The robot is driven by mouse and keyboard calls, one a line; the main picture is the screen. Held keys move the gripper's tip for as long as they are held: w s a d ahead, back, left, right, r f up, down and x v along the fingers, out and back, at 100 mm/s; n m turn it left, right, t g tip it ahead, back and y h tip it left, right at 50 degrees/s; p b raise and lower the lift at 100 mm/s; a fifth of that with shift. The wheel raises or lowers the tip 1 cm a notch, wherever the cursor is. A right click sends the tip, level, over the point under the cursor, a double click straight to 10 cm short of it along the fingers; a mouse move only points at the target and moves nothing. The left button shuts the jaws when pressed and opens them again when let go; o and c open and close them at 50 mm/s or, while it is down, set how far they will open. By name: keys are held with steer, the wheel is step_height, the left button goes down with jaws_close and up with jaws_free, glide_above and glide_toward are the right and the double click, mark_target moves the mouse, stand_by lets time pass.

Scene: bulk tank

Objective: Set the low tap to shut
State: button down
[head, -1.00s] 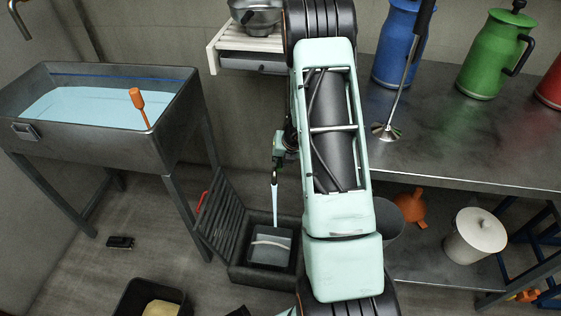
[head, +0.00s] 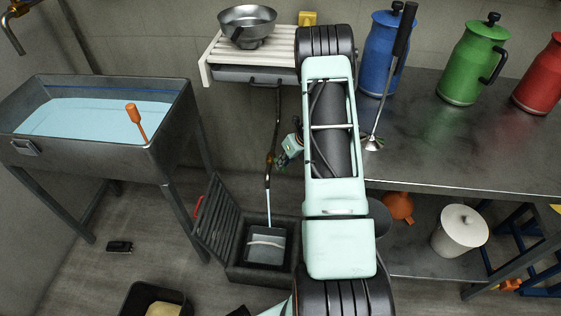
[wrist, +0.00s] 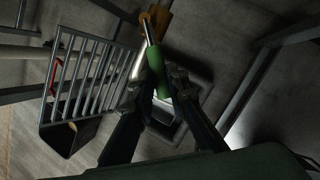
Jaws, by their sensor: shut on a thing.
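The low tap (head: 269,160) is a brass fitting on a dark pipe coming down the wall in the head view. Its brass body (wrist: 158,18) shows at the top of the wrist view, with a bare metal stem leading to a green lever grip (wrist: 156,72). My gripper (wrist: 157,88) is shut on the green grip, one dark finger on each side. In the head view my gripper (head: 283,158) is just right of the tap, partly hidden by my arm. A thin stream of water (head: 268,205) falls from the spout towards a dark square container (head: 265,247).
The container sits in a floor pit (head: 238,273) with its slatted grate (head: 217,220) tilted up on the left. A water-filled tank (head: 165,160) stands left. A steel bench (head: 460,150) is right; a slatted shelf (head: 215,55) with a bowl is above.

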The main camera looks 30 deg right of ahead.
steer(key=shift+d+n, duration=0.2)
steer(key=shift+n, duration=0.1)
steer(key=c, duration=1.9)
jaws_free()
step_height(320, 180, up, 10)
steer(key=shift+c, duration=0.2)
